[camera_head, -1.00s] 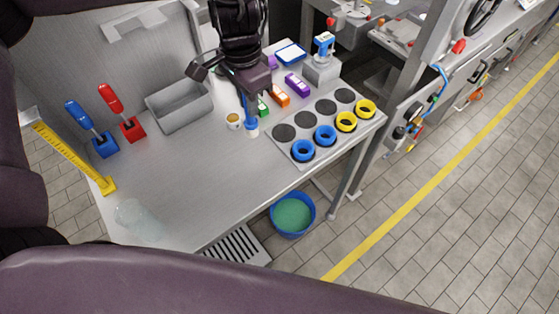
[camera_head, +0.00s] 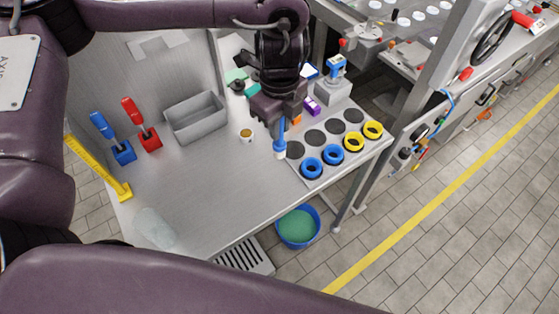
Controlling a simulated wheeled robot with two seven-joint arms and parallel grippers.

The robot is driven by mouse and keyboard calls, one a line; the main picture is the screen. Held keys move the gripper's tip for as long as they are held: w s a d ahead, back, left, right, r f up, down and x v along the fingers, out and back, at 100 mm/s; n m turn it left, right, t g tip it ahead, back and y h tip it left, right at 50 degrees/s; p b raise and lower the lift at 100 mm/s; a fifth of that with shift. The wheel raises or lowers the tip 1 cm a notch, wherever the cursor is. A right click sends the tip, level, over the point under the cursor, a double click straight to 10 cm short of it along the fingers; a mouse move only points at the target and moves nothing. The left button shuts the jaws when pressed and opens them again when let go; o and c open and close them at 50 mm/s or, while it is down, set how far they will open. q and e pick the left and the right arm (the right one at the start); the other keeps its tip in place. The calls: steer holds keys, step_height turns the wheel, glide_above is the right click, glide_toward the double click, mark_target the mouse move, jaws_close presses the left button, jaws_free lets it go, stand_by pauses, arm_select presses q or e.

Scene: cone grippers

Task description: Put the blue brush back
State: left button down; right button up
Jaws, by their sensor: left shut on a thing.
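My left gripper (camera_head: 277,112) is shut on a blue-handled brush (camera_head: 281,134), which hangs upright with its pale end down. The brush is beside the left corner of the disc board; I cannot tell whether its tip touches the table. The jaws partly hide its handle. A blue holder (camera_head: 124,153) with a blue-handled tool (camera_head: 102,124) in it stands at the table's left. A red holder (camera_head: 151,141) with a red-handled tool (camera_head: 132,109) stands next to it. My right gripper is out of view.
A small cup (camera_head: 246,135) stands left of the brush, with a grey bin (camera_head: 195,119) behind it. The board (camera_head: 322,149) carries dark discs and blue and yellow rings. A clear object (camera_head: 155,228) lies front left. The middle front of the table is clear.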

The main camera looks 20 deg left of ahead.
mark_target(280, 152)
arm_select(q)
step_height(280, 152, down, 10)
steer(key=shift+r, duration=0.15)
step_height(280, 152, down, 4)
steer(key=shift+r+b, duration=0.15)
steer(key=shift+b, duration=0.15)
steer(key=shift+f, duration=0.2)
steer(key=c, duration=1.3)
jaws_free()
steer(key=shift+c, duration=0.2)
steer(key=shift+r, duration=0.1)
